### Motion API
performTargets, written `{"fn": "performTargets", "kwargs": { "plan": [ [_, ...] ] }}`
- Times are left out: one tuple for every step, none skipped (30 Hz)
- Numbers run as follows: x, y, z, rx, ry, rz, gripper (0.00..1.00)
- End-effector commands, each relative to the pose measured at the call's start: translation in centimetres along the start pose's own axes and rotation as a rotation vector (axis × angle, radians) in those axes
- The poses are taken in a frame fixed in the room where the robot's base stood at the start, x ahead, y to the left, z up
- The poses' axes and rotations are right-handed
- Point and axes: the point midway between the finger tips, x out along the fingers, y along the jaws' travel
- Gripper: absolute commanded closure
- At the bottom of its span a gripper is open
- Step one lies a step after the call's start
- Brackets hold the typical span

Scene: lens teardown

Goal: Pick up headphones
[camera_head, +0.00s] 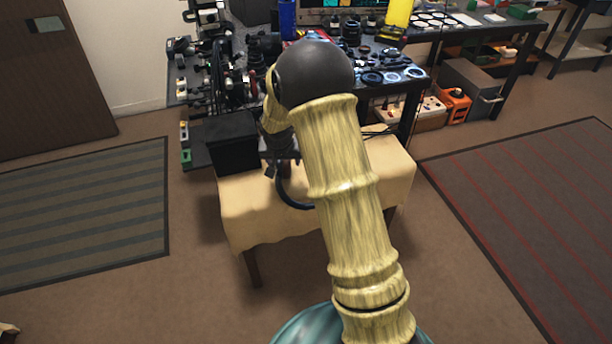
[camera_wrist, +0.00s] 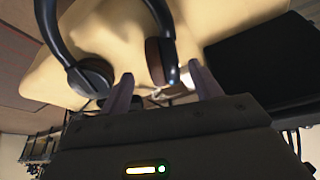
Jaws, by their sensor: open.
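The headphones are black with brown inner ear pads and lie on the small table with a cream cloth. In the wrist view one ear cup (camera_wrist: 161,60) sits between the tips of my open gripper (camera_wrist: 160,88), with the fingers apart on either side. I cannot tell whether either finger touches it. The other ear cup (camera_wrist: 92,76) is to the left, outside the left finger. In the head view only part of the dark headband (camera_head: 290,192) shows; my arm hides the rest. My gripper (camera_head: 277,165) is mostly hidden behind my arm there.
A black box (camera_head: 232,141) stands on the cloth-covered table (camera_head: 250,212) left of the headphones. A crowded workbench (camera_head: 412,85) with lens parts stands behind, and a dark rack of tools (camera_head: 188,95) is at the back left. The floor in front is clear.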

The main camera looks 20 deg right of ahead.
Motion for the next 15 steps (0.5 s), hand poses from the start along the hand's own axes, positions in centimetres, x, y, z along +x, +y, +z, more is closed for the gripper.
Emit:
{"fn": "performTargets", "kwargs": {
  "plan": [
    [0.3,0.0,0.0,0.0,0.0,0.0,0.36],
    [0.4,0.0,0.0,0.0,0.0,0.0,0.36],
    [0.4,0.0,0.0,0.0,0.0,0.0,0.36],
    [0.4,0.0,0.0,0.0,0.0,0.0,0.36],
    [0.4,0.0,0.0,0.0,0.0,0.0,0.36],
    [0.4,0.0,0.0,0.0,0.0,0.0,0.36],
    [0.4,0.0,0.0,0.0,0.0,0.0,0.36],
    [0.4,0.0,0.0,0.0,0.0,0.0,0.36],
    [0.4,0.0,0.0,0.0,0.0,0.0,0.36],
    [0.4,0.0,0.0,0.0,0.0,0.0,0.36],
    [0.5,0.0,0.0,-0.001,0.0,0.0,0.36],
    [0.7,-0.1,0.0,-0.001,-0.001,0.0,0.36],
    [0.9,-0.1,0.1,-0.001,-0.001,0.0,0.36],
    [1.2,-0.1,0.1,-0.002,-0.001,0.001,0.36],
    [1.7,-0.2,0.1,-0.002,-0.001,0.0,0.36]
  ]
}}
